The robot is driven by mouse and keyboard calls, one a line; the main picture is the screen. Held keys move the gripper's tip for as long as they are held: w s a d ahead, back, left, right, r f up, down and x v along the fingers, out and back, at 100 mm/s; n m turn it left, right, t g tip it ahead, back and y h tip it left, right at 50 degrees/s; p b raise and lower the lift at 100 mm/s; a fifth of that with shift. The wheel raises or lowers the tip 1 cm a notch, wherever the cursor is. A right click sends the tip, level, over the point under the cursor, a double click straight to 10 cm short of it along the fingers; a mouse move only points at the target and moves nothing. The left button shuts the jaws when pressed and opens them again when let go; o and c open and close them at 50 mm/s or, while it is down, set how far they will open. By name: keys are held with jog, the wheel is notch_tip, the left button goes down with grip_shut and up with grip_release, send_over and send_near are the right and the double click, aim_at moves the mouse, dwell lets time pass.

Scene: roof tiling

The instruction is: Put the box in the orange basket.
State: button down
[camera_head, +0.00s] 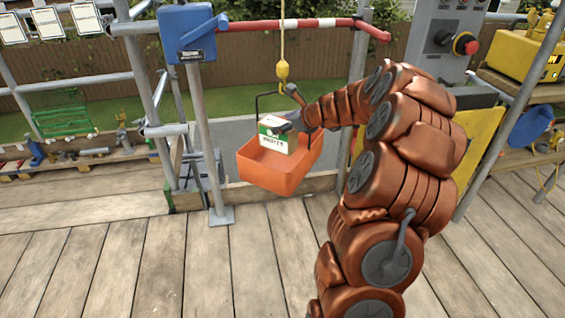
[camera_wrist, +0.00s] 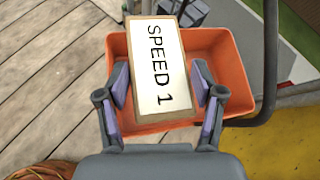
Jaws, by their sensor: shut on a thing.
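The box (camera_head: 274,136) is white with a green top edge and dark print on its side. The orange basket (camera_head: 272,178) hangs from a yellow hook and rope. My gripper (camera_wrist: 162,88) is shut on the box, one finger pad on each side. It holds the box over the basket, whose orange rim (camera_wrist: 222,40) shows behind it in the wrist view. The box's lower end is level with the basket opening in the head view. I cannot tell whether it touches the basket floor.
The basket's dark handle (camera_wrist: 270,70) is at the right in the wrist view. A grey control panel (camera_head: 445,38) with a red button stands at the upper right. Wooden decking is clear in front.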

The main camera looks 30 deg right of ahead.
notch_tip(320, 180, down, 14)
jog(key=b, duration=0.3)
jog(key=shift+r+b, duration=0.15)
jog(key=shift+b, duration=0.2)
jog(key=shift+c, duration=2)
grip_release()
